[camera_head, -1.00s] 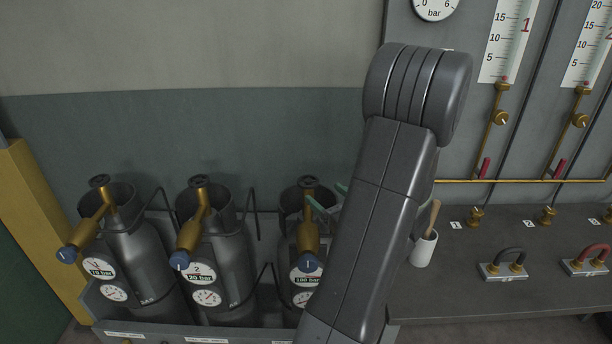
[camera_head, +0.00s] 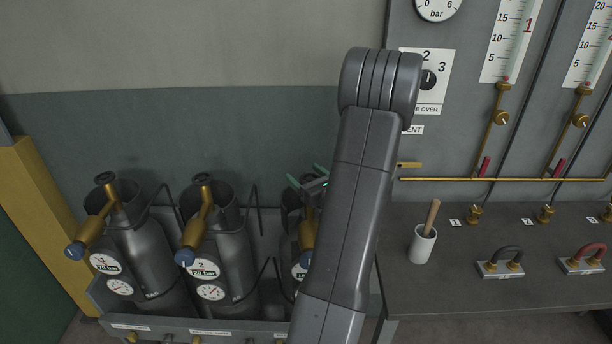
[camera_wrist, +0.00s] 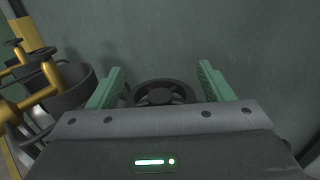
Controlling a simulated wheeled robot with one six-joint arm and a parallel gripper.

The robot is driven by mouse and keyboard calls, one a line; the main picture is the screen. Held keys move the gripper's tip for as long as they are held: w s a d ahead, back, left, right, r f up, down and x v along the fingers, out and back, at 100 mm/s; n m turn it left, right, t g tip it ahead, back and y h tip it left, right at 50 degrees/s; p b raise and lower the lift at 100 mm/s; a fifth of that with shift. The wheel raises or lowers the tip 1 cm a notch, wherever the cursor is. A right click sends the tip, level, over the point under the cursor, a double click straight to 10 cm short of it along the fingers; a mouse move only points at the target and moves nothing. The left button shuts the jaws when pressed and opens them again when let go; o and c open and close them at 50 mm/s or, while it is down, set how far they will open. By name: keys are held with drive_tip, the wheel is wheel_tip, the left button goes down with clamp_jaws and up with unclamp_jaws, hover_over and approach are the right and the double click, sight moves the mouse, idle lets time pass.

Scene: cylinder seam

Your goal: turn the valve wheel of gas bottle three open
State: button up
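Gas bottle three (camera_head: 289,222) stands rightmost in the rack, largely covered by my arm in the head view. Its brass valve (camera_head: 307,232) shows beside the arm, with the dark valve wheel (camera_wrist: 162,94) on top. In the wrist view the wheel lies between the two green fingers of my gripper (camera_wrist: 160,72), with a gap on either side. The gripper is open. The head view shows the green fingers (camera_head: 310,183) around the top of bottle three; contact there cannot be told.
Bottle two (camera_head: 220,260) and bottle one (camera_head: 148,255) stand to the left, with their own brass valves. A bench (camera_head: 440,295) with a white cup (camera_head: 422,246) is at the right. A wall panel (camera_head: 460,150) with gauges and brass pipes rises behind it.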

drive_tip(key=c, duration=0.9)
drive_tip(key=shift+o, duration=0.2)
drive_tip(key=shift+n+g+y+b, duration=0.4)
drive_tip(key=shift+n+g+y, duration=0.1)
drive_tip(key=shift+y, duration=0.1)
drive_tip(key=o, duration=1)
drive_tip(key=shift+s, duration=0.15)
drive_tip(key=b+v, duration=0.3)
drive_tip(key=v, duration=1)
drive_tip(key=shift+s+d, duration=0.15)
drive_tip(key=shift+s, duration=0.1)
